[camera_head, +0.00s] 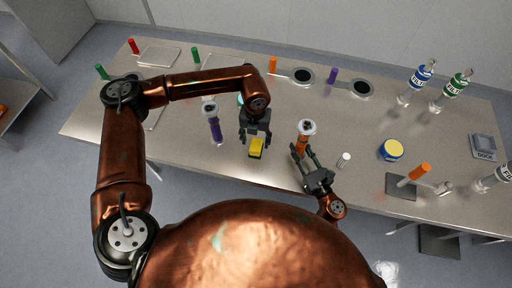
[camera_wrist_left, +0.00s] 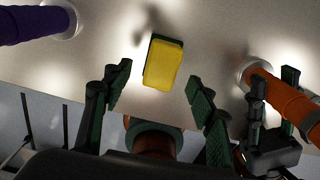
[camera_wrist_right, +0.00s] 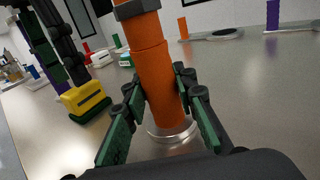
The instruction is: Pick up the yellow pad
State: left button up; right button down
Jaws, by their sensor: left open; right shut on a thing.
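The yellow pad (camera_head: 256,147), with a dark green layer on one side, sits on the steel table near its front edge. My left gripper (camera_head: 255,136) is open just above and behind it in the head view. In the left wrist view the pad (camera_wrist_left: 163,64) lies beyond and between the spread fingers, apart from them. My right gripper (camera_head: 306,160) is shut on the orange cylinder (camera_head: 302,145), which stands upright. In the right wrist view its fingers flank the cylinder (camera_wrist_right: 157,77), and the pad (camera_wrist_right: 85,99) shows at left.
A purple cylinder (camera_head: 215,130) stands left of the pad. A small white cylinder (camera_head: 343,160) and a yellow-topped blue jar (camera_head: 391,150) are to the right.

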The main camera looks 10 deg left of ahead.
aim_at(256, 145)
pick_arm(q)
jog(key=f, duration=0.4)
jog(key=shift+w+f, duration=0.2)
jog(key=shift+f, duration=0.1)
jog(key=shift+c, duration=0.3)
jog(key=c, duration=1.2)
notch_tip(256, 145, up, 10)
jog(key=shift+r, duration=0.1)
